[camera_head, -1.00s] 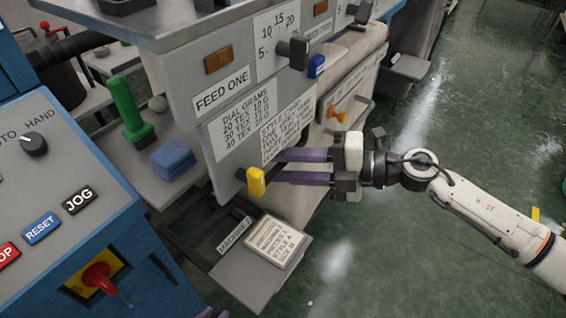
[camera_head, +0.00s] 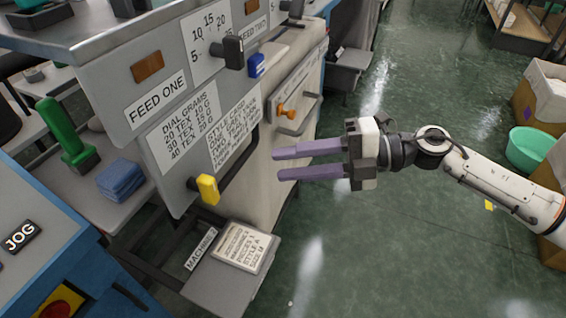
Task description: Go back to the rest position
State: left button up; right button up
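My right gripper (camera_head: 308,161) has two purple fingers, held parallel and apart with an empty gap between them. It points left, in front of the machine panel, to the right of the yellow-handled lever (camera_head: 208,189) and clear of it. My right arm comes in from the right edge. My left gripper is out of view. The panel (camera_head: 110,60) carries a "FEED ONE" label (camera_head: 155,97) and a dial with a black knob (camera_head: 229,51).
A blue console (camera_head: 50,240) stands at the lower left. A grey shelf with a card (camera_head: 243,246) sits below the lever. A teal basin (camera_head: 530,149) and cardboard boxes (camera_head: 543,95) stand at the right. The green floor between is clear.

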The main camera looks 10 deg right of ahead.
dwell(0.3)
notch_tip(320, 180, down, 9)
jog(key=m+t+h+p, duration=0.1)
jog(key=m+t+h, duration=0.5)
jog(key=m+t, duration=1)
jog(key=s+d+f+m+g+h, duration=0.2)
jog(key=s+f+m+g+h, duration=0.1)
jog(key=s+f+m+g, duration=0.2)
jog(key=s+d+f+m+g+h+p, duration=0.1)
jog(key=s+d+f+m+g+h, duration=0.2)
jog(key=s+f+m+g, duration=0.3)
jog(key=s+f+m, duration=0.3)
jog(key=s+f, duration=0.4)
jog(key=f, duration=0.2)
jog(key=shift+d+f+h, duration=0.15)
jog(key=shift+h, duration=0.25)
jog(key=shift+w, duration=0.15)
